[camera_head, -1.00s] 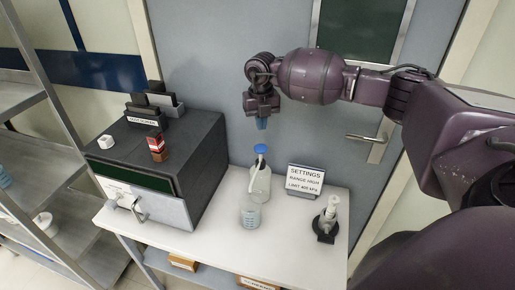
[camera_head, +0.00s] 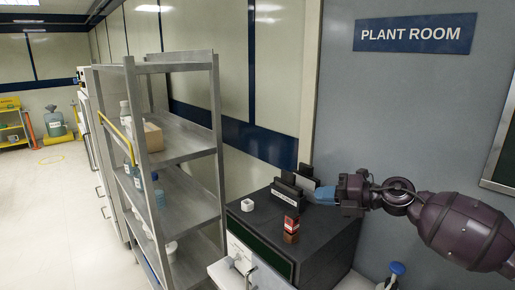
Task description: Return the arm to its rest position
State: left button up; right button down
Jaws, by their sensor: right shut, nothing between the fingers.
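My right arm comes in from the right edge, dark purple, with its forearm level. Its gripper (camera_head: 325,194) has blue fingertips pointing left, and they are shut with nothing between them. The gripper is in front of the grey wall, and in the picture it lies beside the black card holders (camera_head: 291,190) on top of the dark box-shaped unit (camera_head: 325,240). I cannot tell how far the fingertips are from the holders. My left gripper is not in view.
A small white cube (camera_head: 247,205) and a red-brown box (camera_head: 291,228) sit on the dark unit. A blue-topped bottle (camera_head: 397,269) stands at the bottom right. A metal shelf rack (camera_head: 185,138) with bottles and a carton (camera_head: 152,137) stands left. Open floor (camera_head: 45,210) lies further left.

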jog(key=s+d+f+m+t+h, duration=0.2)
jog(key=s+f+m+t+h, duration=0.1)
jog(key=f+m, duration=0.4)
jog(key=s+d+f+m+t+h+b, duration=0.1)
jog(key=s+d+f+m+t+h, duration=0.25)
jog(key=m, duration=0.65)
jog(key=s+f+m+t+h, duration=0.3)
jog(key=s+f+m, duration=0.1)
jog(key=f+m, duration=0.4)
jog(key=s+d+f+m+g+h, duration=0.1)
jog(key=s+d+f+m, duration=0.1)
jog(key=s+f, duration=0.4)
jog(key=s+d+f+m+g+h, duration=0.2)
jog(key=s+f, duration=0.4)
jog(key=s, duration=0.3)
jog(key=s+d+f+m+g+h+b, duration=0.1)
jog(key=s+f+m, duration=0.3)
jog(key=s+f, duration=0.2)
jog(key=shift+s+d+f+g+h, duration=0.15)
jog(key=shift+s+d+f, duration=0.05)
jog(key=shift+s, duration=0.2)
jog(key=shift+s+d+f+g+h, duration=0.1)
jog(key=shift+s+d+f, duration=0.1)
jog(key=shift+s, duration=0.2)
jog(key=shift+s+f, duration=0.15)
jog(key=shift+s, duration=0.15)
